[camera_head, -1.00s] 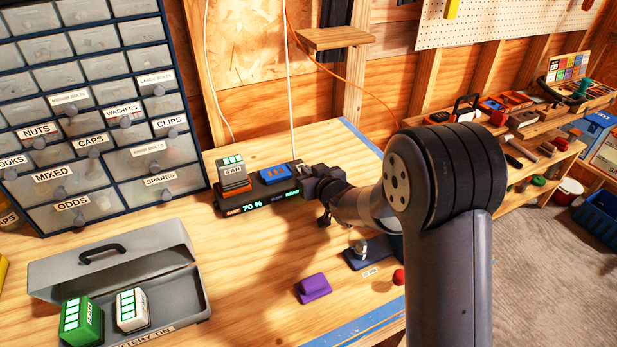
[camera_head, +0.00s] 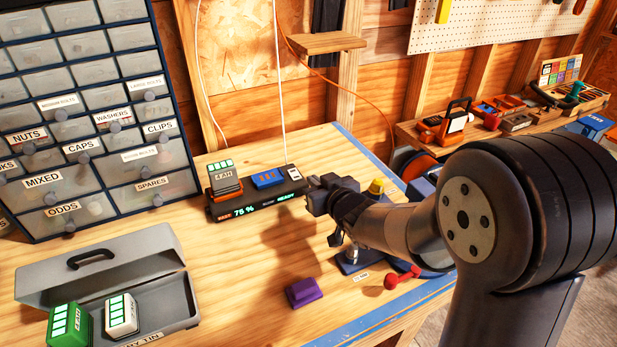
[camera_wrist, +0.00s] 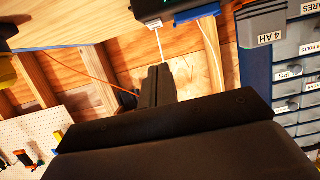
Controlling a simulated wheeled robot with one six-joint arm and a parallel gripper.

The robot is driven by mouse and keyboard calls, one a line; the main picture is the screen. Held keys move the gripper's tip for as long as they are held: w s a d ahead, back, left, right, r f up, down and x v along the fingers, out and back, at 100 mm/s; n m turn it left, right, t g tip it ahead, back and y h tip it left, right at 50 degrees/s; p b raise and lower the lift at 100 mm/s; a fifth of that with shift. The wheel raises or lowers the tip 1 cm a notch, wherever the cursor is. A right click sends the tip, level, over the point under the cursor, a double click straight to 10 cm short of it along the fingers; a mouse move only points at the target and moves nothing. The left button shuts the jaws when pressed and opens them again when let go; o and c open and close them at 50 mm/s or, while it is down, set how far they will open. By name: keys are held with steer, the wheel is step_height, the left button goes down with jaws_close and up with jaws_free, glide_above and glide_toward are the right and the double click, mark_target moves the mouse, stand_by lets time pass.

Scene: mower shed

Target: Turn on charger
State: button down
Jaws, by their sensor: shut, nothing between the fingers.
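The black charger (camera_head: 256,203) sits on the bench, its front display lit with "75 %" and green text. A grey battery marked 4 AH (camera_head: 223,178) stands upright in its left bay, on an orange base. A blue block (camera_head: 267,179) sits in the middle. A small white-and-dark switch-like part (camera_head: 293,172) is at the right end. My gripper (camera_head: 311,194) is shut and empty, just right of the charger. In the wrist view my gripper (camera_wrist: 156,82) is dark, with the charger (camera_wrist: 165,14) and battery (camera_wrist: 263,32) at the top, upside down.
A purple block (camera_head: 303,292) lies mid-bench. A red-knobbed part (camera_head: 391,281) and blue-based item (camera_head: 352,262) lie below my arm. Labelled drawers (camera_head: 150,170) stand left.

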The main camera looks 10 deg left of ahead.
steer(key=shift+v, duration=0.8)
steer(key=shift+f, duration=0.15)
